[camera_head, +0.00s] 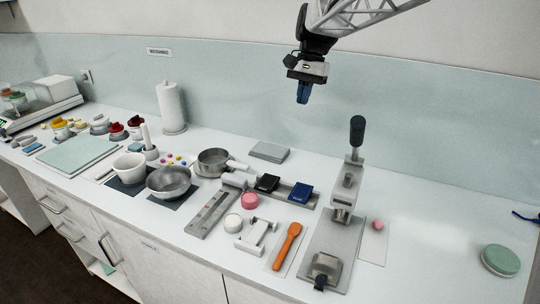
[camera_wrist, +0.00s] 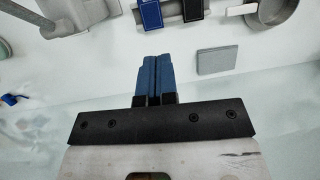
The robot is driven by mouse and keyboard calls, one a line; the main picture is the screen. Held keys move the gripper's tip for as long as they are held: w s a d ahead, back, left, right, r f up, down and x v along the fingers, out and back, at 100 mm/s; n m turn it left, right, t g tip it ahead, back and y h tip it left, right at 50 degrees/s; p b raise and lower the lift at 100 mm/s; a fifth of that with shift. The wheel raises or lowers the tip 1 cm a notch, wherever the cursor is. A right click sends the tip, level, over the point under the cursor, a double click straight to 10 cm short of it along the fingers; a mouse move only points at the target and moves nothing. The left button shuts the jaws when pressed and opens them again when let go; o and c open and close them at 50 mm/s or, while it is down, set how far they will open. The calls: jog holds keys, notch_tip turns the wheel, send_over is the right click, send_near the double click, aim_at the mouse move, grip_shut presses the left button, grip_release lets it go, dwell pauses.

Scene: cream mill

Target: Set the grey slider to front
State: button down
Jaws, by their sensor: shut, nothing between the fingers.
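A grey slider block (camera_head: 235,181) sits at the far end of a long grey rail (camera_head: 207,215) that slants toward the counter's front edge. Beside it, a second grey rail (camera_head: 284,190) carries a black block (camera_head: 267,183) and a blue block (camera_head: 302,192). My gripper (camera_head: 303,93) hangs high above the back of the counter, well apart from the rails, with its blue fingers closed and empty. In the wrist view the closed fingers (camera_wrist: 157,75) point toward the blue block (camera_wrist: 151,14) and black block (camera_wrist: 193,8). The grey slider cannot be made out there.
A tall metal press (camera_head: 345,190) with a black knob stands right of the rails. A saucepan (camera_head: 213,162), a pink round piece (camera_head: 250,200), a white round piece (camera_head: 233,223), a white bracket (camera_head: 256,236) and an orange spoon (camera_head: 287,245) lie close by. A flat grey box (camera_head: 269,151) lies behind.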

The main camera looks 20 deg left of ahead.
jog(key=shift+w+a+f+g, duration=0.5)
jog(key=shift+a+f, duration=1.1)
jog(key=shift+a, duration=3.15)
jog(key=shift+w+a+f+g, duration=0.5)
jog(key=shift+a+f, duration=1.05)
jog(key=shift+a, duration=3.2)
notch_tip(320, 180, down, 13)
jog(key=shift+w+r+h, duration=0.15)
jog(key=shift+r+h, duration=0.05)
jog(key=shift+h, duration=0.2)
jog(key=shift+f, duration=0.1)
jog(key=shift+x, duration=4.95)
jog(key=s, duration=2)
jog(key=shift+s+f, duration=0.15)
jog(key=shift+s, duration=0.1)
